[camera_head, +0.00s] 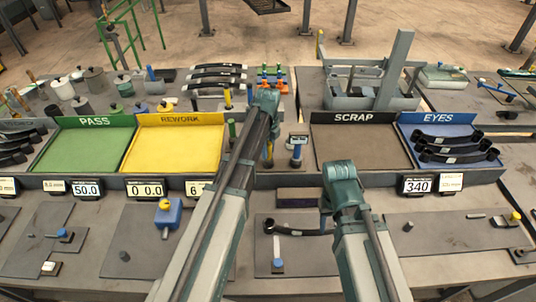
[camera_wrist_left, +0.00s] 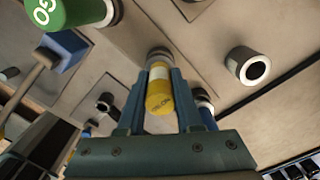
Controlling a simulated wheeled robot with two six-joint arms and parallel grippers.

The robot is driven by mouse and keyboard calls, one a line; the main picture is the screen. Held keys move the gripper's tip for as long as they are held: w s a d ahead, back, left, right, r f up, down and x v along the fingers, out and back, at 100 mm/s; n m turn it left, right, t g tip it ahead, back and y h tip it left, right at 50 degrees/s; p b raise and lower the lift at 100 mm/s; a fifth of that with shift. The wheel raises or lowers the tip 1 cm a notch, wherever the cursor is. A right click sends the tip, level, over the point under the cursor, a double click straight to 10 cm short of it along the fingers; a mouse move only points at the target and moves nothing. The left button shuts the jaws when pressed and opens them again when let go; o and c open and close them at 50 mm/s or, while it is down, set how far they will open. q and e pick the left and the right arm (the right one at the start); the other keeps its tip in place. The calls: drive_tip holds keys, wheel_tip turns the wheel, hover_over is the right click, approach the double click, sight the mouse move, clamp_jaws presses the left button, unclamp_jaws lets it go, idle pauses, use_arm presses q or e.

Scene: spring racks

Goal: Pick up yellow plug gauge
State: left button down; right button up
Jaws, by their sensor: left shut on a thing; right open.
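In the left wrist view the yellow plug gauge (camera_wrist_left: 158,97) stands between the two fingers of my left gripper (camera_wrist_left: 163,85). The gripper is shut on its yellow part, which bears small dark lettering. A pale band and a dark metal end show beyond the yellow. In the head view my left gripper (camera_head: 267,98) is at the back row past the yellow REWORK tray (camera_head: 179,119). The gauge cannot be made out clearly there. My right gripper (camera_head: 341,178) is open in front of the SCRAP tray (camera_head: 359,117); its fingertips are mostly hidden.
A green cylinder (camera_wrist_left: 62,10) marked GO and a hollow grey cylinder (camera_wrist_left: 248,66) stand near the held gauge. A green PASS tray (camera_head: 85,146) is at left; a blue EYES tray (camera_head: 420,127) with dark springs is at right. A black spring (camera_head: 300,231) lies in front.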

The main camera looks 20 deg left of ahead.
use_arm(q)
drive_tip(key=shift+r, duration=0.15)
use_arm(e)
drive_tip(key=shift+r, duration=0.2)
use_arm(q)
drive_tip(key=shift+r+p, duration=0.65)
drive_tip(key=shift+p, duration=0.15)
wheel_tip(320, 180, up, 2)
drive_tip(key=shift+r+p, duration=0.1)
drive_tip(key=shift+p, duration=1)
drive_tip(key=s+d, duration=0.2)
drive_tip(key=s, duration=0.5)
drive_tip(key=s+d+r+p, duration=0.1)
drive_tip(key=s+d, duration=0.2)
drive_tip(key=s, duration=0.5)
drive_tip(key=shift+d, duration=0.35)
use_arm(e)
wheel_tip(320, 180, up, 5)
drive_tip(key=shift+f, duration=0.2)
drive_tip(key=shift+f, duration=0.1)
